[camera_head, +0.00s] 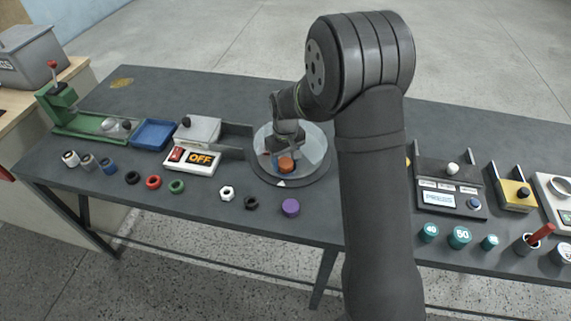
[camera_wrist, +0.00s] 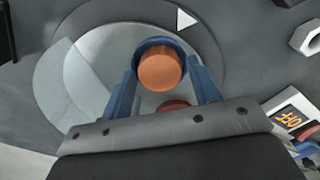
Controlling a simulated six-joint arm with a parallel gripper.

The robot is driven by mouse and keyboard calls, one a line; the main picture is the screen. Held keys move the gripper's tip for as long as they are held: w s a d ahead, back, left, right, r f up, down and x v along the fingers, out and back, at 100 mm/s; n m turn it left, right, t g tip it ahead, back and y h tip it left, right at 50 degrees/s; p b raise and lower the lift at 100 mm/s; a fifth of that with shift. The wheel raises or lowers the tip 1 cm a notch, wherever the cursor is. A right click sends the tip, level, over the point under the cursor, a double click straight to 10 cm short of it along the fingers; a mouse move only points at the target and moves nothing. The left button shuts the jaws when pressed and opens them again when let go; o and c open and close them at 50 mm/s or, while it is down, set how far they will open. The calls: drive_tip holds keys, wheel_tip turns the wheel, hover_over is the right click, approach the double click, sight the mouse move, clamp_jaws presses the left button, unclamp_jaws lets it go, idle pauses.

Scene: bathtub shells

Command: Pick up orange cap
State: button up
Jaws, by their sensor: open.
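The orange cap (camera_head: 286,165) is on the round light disc (camera_head: 312,147) in the middle of the table. In the wrist view the orange cap (camera_wrist: 160,72) lies between the two blue fingers of my gripper (camera_wrist: 163,78), with a dark blue curved rim around its far side. My gripper (camera_head: 280,157) is open and points down over the disc just behind the cap. I cannot tell whether the fingers touch the cap. A reddish round piece (camera_wrist: 174,105) is partly hidden by the gripper's body.
A purple piece (camera_head: 291,207), a black ring (camera_head: 251,203) and a white nut (camera_head: 227,193) lie in front of the disc. The OFF switch box (camera_head: 192,161) stands to its left. A grey press console (camera_head: 450,187) is to the right, beyond my arm.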

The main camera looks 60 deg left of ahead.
drive_tip(key=c, duration=0.7)
drive_tip(key=shift+c, duration=0.2)
drive_tip(key=shift+r, duration=0.1)
